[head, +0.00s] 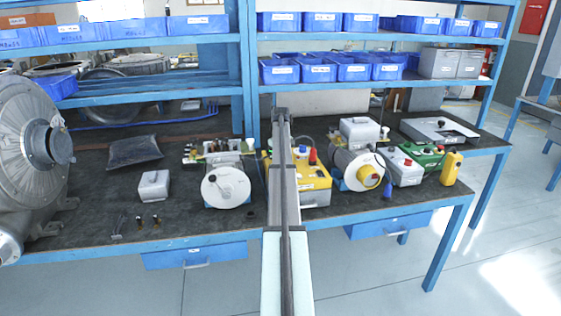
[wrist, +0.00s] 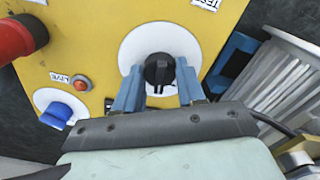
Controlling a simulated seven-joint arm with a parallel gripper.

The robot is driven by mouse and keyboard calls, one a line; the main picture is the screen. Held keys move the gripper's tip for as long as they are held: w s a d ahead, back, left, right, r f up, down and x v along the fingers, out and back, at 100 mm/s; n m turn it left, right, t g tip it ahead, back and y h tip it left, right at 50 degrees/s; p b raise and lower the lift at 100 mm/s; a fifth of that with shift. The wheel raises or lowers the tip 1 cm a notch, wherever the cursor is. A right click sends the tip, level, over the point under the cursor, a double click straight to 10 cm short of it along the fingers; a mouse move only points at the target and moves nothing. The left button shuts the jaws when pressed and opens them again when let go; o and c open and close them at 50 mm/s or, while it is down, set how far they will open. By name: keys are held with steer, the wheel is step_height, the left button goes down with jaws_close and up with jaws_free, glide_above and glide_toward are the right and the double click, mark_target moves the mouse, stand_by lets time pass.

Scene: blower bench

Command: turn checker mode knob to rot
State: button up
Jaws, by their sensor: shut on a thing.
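The yellow checker box (head: 318,182) stands on the bench, partly hidden behind my arm in the head view. In the wrist view its yellow face (wrist: 90,35) fills the upper left. A black knob (wrist: 158,70) sits on a white round dial on that face. The blue fingers of my gripper (wrist: 157,88) stand on either side of the knob and are shut on it. The dial's markings are too small or covered to read. My gripper is hidden behind the arm in the head view.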

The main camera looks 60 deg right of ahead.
steer(key=m, duration=1.1)
steer(key=shift+m, duration=0.4)
stand_by(0.3)
steer(key=o, duration=1)
steer(key=shift+o, duration=0.2)
step_height(320, 180, up, 14)
steer(key=shift+f, duration=0.1)
stand_by(0.4)
